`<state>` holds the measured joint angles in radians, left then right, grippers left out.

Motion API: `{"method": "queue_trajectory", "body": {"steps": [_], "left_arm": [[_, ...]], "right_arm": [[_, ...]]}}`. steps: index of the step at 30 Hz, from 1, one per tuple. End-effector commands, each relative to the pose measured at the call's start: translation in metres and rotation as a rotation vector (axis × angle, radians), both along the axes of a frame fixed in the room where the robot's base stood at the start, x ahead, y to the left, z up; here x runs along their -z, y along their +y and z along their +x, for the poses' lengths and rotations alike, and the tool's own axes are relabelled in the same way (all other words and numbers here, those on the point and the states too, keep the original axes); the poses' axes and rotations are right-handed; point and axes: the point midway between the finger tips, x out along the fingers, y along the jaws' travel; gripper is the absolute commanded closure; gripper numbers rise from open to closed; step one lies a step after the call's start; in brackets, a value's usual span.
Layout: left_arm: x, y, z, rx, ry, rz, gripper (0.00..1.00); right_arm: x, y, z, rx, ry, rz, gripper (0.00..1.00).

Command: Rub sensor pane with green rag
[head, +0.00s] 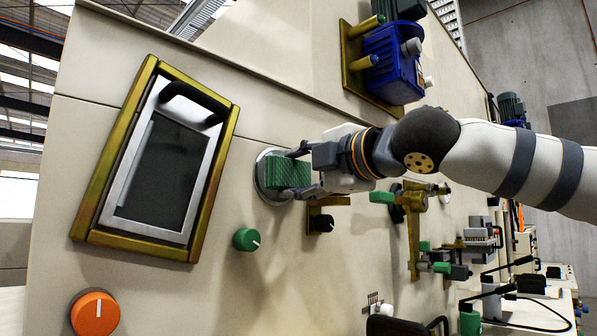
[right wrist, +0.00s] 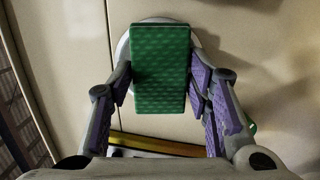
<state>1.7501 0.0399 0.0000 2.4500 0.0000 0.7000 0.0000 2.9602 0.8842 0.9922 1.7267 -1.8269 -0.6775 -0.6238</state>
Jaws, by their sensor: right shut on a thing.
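The green rag (head: 283,173) is a textured green block in the head view, and it also shows large in the middle of the right wrist view (right wrist: 160,68). My right gripper (head: 299,172) is shut on it, with purple-padded fingers on both sides in the right wrist view (right wrist: 161,85). A round pale disc, seemingly the sensor pane (head: 262,188), is on the beige panel right behind the rag. The rag covers much of it; its rim shows in the right wrist view (right wrist: 123,48). I cannot tell whether the rag touches it. My left gripper is not in view.
A brass-framed screen (head: 160,165) with a black handle is left of the disc. A green knob (head: 246,239), a black knob (head: 322,223) and an orange knob (head: 95,313) sit lower. A blue motor unit (head: 393,65) is above my right arm. Valves and fittings crowd the right.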

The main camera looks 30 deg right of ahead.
Motion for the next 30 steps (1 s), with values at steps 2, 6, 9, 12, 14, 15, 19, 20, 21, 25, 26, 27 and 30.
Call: {"method": "queue_trajectory", "body": {"steps": [2, 6, 9, 12, 14, 15, 19, 20, 21, 25, 26, 27, 30], "left_arm": [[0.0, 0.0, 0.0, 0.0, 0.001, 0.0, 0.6], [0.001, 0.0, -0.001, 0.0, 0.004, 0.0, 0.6], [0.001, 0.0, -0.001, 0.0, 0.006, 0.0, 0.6], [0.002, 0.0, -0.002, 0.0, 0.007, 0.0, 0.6], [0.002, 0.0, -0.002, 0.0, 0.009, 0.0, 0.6], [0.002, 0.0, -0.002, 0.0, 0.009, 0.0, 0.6], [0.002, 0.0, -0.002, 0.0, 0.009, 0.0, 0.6], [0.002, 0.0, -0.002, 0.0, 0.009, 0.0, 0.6], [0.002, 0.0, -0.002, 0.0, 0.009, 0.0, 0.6], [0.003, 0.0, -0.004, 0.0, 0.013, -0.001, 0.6], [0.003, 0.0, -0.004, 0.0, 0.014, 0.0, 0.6], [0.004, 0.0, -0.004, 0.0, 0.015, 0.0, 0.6], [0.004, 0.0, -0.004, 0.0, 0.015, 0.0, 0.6]], "right_arm": [[0.0, 0.0, 0.001, 0.0, 0.0, 0.0, 0.91], [0.001, 0.001, 0.004, 0.0, 0.002, 0.0, 0.91], [0.001, 0.002, 0.007, 0.001, 0.002, 0.0, 0.91], [0.0, 0.003, 0.009, 0.0, 0.001, 0.0, 0.91], [0.0, 0.004, 0.011, 0.0, 0.001, 0.0, 0.91], [0.0, 0.004, 0.012, 0.0, 0.001, 0.0, 0.91], [0.0, 0.004, 0.012, 0.0, 0.0, 0.0, 0.91], [0.0, 0.004, 0.012, 0.0, 0.0, 0.0, 0.91], [0.002, 0.004, 0.012, 0.0, 0.001, 0.0, 0.91], [0.014, 0.005, 0.014, 0.0, 0.004, -0.002, 0.91], [0.017, 0.005, 0.014, 0.001, 0.004, -0.002, 0.91], [0.021, 0.005, 0.015, 0.0, 0.004, -0.002, 0.91], [0.022, 0.005, 0.015, 0.001, 0.002, 0.0, 0.91]]}}
